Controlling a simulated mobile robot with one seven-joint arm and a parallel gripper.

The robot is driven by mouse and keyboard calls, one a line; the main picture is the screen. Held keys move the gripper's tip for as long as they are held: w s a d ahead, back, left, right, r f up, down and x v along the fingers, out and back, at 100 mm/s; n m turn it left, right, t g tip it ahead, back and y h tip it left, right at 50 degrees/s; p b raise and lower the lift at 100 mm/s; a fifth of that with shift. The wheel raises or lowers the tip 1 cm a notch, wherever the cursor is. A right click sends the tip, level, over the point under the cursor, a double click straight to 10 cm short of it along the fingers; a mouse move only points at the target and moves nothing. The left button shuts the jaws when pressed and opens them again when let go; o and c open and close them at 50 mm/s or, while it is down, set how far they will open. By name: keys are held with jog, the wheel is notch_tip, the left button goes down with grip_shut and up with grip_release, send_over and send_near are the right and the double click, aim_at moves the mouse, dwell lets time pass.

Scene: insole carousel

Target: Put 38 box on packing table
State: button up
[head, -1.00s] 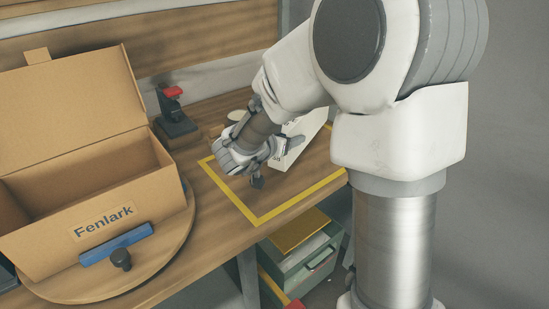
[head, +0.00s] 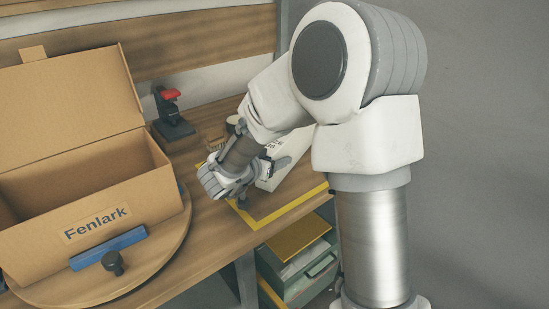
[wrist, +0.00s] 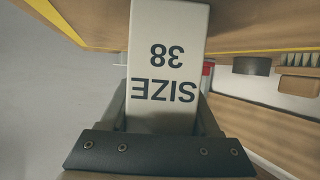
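The 38 box (wrist: 166,60) is white, and "SIZE 38" shows upside down on it in the wrist view. In the head view it shows behind my gripper, partly hidden (head: 292,158). My gripper (wrist: 163,115) has a finger along each side of the box and is shut on it. In the head view my gripper (head: 262,183) is low over the yellow-taped area of the wooden packing table (head: 212,225). I cannot tell whether the box touches the tabletop.
A dark stand with a red top (head: 172,115) is behind. Green drawers (head: 305,275) stand under the table edge.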

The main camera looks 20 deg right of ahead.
jog(key=o, duration=0.4)
jog(key=shift+r, duration=0.25)
jog(key=p+v, duration=0.3)
jog(key=v, duration=0.9)
jog(key=shift+w, duration=0.1)
